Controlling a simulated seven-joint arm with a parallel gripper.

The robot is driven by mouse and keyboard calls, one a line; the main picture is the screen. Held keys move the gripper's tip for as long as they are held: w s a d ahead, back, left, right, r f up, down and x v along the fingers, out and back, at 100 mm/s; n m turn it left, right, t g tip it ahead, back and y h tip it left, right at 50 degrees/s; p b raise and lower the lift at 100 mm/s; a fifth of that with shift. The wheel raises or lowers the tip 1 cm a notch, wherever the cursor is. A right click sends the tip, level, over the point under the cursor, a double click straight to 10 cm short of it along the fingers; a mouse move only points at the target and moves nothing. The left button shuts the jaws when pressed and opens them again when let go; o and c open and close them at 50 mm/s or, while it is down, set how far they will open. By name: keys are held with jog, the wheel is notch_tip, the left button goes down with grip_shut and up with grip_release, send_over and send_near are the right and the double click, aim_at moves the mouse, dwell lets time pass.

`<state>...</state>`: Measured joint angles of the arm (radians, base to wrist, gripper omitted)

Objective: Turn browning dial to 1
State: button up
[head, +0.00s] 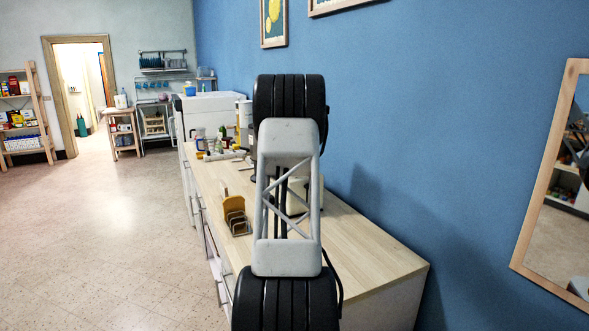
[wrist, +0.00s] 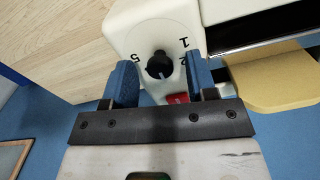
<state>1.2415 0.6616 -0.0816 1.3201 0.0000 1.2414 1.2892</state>
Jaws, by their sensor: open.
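The cream toaster (wrist: 140,35) is in the wrist view, seen close up. Its black browning dial (wrist: 159,66) has the digits 1, 2 and 5 printed around it; a light mark shows on the dial face, but I cannot tell exactly which setting it is on. My gripper (wrist: 160,62) has its two blue fingers apart, one on each side of the dial, with visible gaps to it. In the head view the toaster is mostly hidden behind my arm.
A red part (wrist: 177,98) sits just below the dial near the right finger. A tan-yellow slab (wrist: 272,82) lies right of that finger by the dark slot. In the head view, a rack holding bread (head: 235,214) stands on the wooden counter (head: 365,262), beside the blue wall.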

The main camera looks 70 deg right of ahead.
jog(key=c, duration=0.9)
jog(key=shift+n, duration=0.3)
jog(key=n, duration=0.9)
jog(key=shift+n, duration=0.3)
jog(key=n, duration=0.9)
jog(key=shift+n, duration=0.3)
